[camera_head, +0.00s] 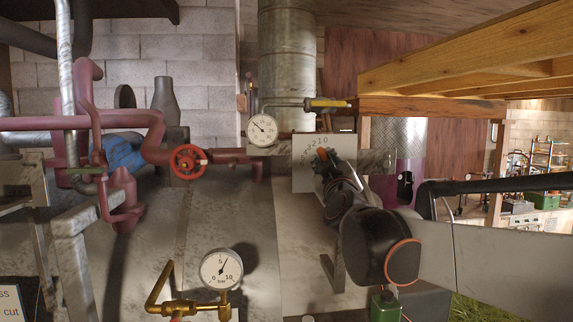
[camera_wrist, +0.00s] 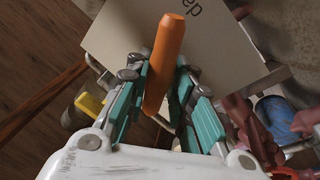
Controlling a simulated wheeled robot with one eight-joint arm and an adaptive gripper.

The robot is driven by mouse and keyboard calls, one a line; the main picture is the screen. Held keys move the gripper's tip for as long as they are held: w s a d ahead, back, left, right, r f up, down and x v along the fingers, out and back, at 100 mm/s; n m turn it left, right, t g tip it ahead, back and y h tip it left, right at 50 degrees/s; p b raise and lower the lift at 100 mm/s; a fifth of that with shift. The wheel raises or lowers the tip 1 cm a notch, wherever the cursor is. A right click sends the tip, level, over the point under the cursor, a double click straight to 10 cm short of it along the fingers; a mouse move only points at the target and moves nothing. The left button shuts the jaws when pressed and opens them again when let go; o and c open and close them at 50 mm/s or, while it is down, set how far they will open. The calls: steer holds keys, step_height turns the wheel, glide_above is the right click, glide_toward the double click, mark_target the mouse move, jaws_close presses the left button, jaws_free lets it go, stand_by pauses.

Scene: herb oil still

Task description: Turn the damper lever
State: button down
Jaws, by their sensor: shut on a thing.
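The damper lever has an orange grip (camera_wrist: 163,62), which rises between the teal-padded fingers of my gripper (camera_wrist: 160,85) in the wrist view. My gripper is shut on this lever. A pale scale plate (camera_wrist: 225,50) with dark lettering lies behind the grip. In the head view the same plate (camera_head: 303,177) carries a row of numbers along its top. My gripper (camera_head: 324,163) is in front of the plate there and hides most of the lever. A small bit of orange (camera_head: 322,153) shows at the fingertips.
A red handwheel (camera_head: 187,161) on red pipes is to the left. A brass-fitted gauge (camera_head: 221,269) is lower left. Wooden beams (camera_head: 460,75) are upper right.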

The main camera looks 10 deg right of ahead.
steer(key=shift+r, duration=0.1)
steer(key=c, duration=1.7)
jaws_free()
steer(key=shift+d, duration=0.1)
steer(key=shift+s+f, duration=0.2)
steer(key=shift+s, duration=0.25)
steer(key=v, duration=1.1)
